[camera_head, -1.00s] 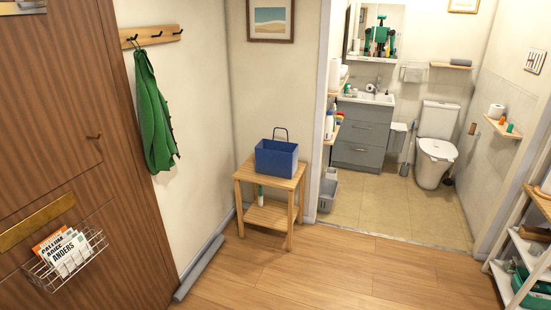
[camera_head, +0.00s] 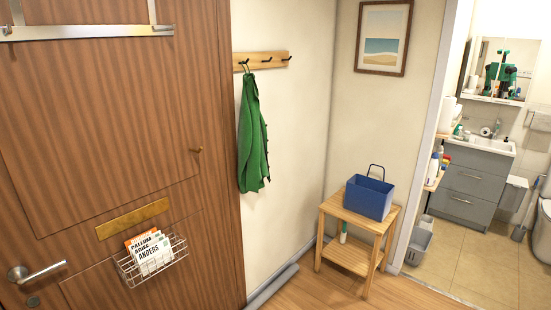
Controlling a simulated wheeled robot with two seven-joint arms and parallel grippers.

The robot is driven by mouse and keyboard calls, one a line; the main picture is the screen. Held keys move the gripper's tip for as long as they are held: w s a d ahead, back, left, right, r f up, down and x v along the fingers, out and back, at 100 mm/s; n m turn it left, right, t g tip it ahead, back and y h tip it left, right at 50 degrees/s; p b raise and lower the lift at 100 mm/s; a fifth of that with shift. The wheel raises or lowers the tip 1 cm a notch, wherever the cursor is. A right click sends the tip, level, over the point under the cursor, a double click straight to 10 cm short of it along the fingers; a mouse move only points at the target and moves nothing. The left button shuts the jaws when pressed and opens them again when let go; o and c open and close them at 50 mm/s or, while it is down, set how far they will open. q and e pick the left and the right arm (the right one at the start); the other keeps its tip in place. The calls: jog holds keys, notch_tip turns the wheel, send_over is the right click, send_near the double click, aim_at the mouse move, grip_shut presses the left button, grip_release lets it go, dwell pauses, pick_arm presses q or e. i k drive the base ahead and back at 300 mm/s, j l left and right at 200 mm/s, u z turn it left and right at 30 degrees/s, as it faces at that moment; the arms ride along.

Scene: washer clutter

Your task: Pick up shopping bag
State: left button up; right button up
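A blue shopping bag (camera_head: 369,197), box-shaped with a thin upright handle, stands on the top of a small wooden side table (camera_head: 350,214) in the corner right of the door. Neither of my grippers shows directly in the head view. A green robot reflection shows in the bathroom mirror (camera_head: 500,70), too small to tell how any gripper stands.
A brown door (camera_head: 110,120) with a wire basket of magazines (camera_head: 150,258) fills the left. A green jacket (camera_head: 252,135) hangs from a hook rack. A grey roll (camera_head: 272,286) lies along the wall. The bathroom doorway opens at right. Wooden floor (camera_head: 325,292) is clear in front of the table.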

aim_at(370, 197)
jog(key=i+l+u, duration=0.15)
jog(key=l, duration=0.2)
jog(key=i+l+u, duration=0.3)
jog(key=l, duration=0.4)
jog(key=i+l+u, duration=0.15)
jog(key=l, duration=0.25)
jog(key=i+l+u, duration=0.15)
jog(key=l, duration=0.25)
jog(key=i, duration=0.1)
